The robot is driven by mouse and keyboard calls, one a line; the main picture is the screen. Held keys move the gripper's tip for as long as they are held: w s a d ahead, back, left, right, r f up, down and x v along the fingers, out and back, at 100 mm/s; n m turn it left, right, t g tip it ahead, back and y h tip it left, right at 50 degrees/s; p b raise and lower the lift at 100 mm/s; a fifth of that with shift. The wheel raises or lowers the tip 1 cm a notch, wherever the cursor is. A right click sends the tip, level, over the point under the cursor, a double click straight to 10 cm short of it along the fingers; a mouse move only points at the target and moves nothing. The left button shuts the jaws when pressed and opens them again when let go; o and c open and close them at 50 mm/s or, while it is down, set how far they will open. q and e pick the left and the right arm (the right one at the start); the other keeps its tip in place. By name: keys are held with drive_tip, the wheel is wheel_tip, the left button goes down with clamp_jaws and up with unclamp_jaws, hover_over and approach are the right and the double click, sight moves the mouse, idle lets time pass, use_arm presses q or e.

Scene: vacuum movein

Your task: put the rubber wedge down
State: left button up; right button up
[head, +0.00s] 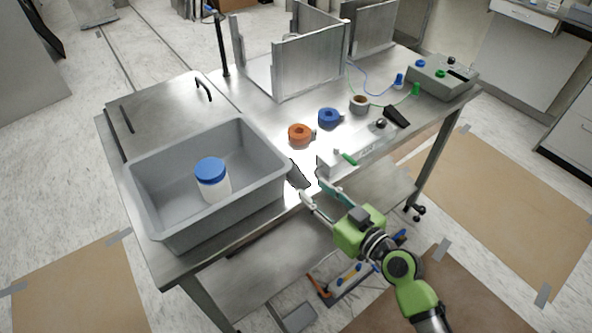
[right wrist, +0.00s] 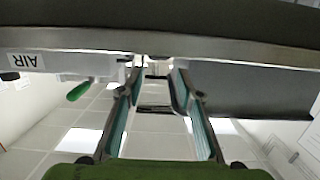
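A dark, slanted piece, which looks like the rubber wedge (head: 298,174), is at the table's front edge beside the right wall of the grey bin. My right gripper (head: 311,184) is just in front of it, with its two fingers spread. In the right wrist view the fingertips (right wrist: 157,66) are also apart, and I see nothing clearly clamped between them. The wedge's lower end is close to one fingertip; whether they touch I cannot tell. My left gripper is not in view.
The grey bin (head: 146,207) holds a white jar with a blue lid (head: 211,172). A pale block with a green lever (head: 349,158) stands right of my gripper. Orange (head: 300,134) and blue (head: 329,118) rings and a black piece (head: 397,116) lie farther back.

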sight(295, 173)
drive_tip(key=x, duration=0.3)
drive_tip(key=shift+w+a, duration=0.25)
drive_tip(key=shift+w+a+p, duration=0.25)
drive_tip(key=shift+w+p, duration=0.15)
drive_tip(key=p+x, duration=0.1)
drive_tip(key=x, duration=0.2)
drive_tip(key=shift+w, duration=0.3)
drive_tip(key=shift+w+a+f, duration=0.25)
drive_tip(key=shift+w+a, duration=0.05)
drive_tip(key=shift+w, duration=0.05)
clamp_jaws()
drive_tip(key=shift+r, duration=0.1)
